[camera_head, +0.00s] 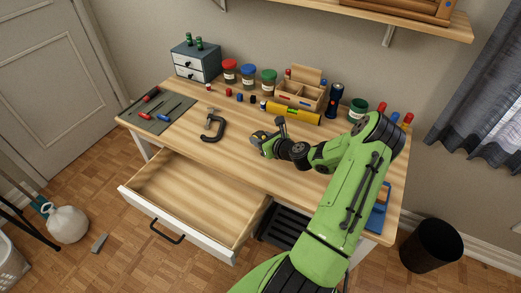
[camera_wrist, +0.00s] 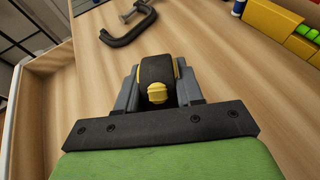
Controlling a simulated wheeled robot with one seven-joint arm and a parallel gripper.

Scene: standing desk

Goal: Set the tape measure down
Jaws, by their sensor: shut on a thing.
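The tape measure (camera_wrist: 157,75) is black and yellow and sits between the grey fingers of my gripper (camera_wrist: 157,92) in the wrist view. My gripper is shut on it. In the head view my gripper (camera_head: 262,139) is over the middle of the wooden desk (camera_head: 190,148), right of the black clamp. The tape measure shows there only as a small yellow and dark patch, partly hidden by the gripper. I cannot tell whether it touches the desktop.
A black C-clamp (camera_head: 214,128) lies to the left. A yellow level (camera_head: 292,113) and a wooden organizer (camera_head: 300,92) stand behind. A grey mat (camera_head: 138,112) with screwdrivers is at the far left. The open drawer (camera_head: 190,195) juts out in front. Desktop between clamp and mat is clear.

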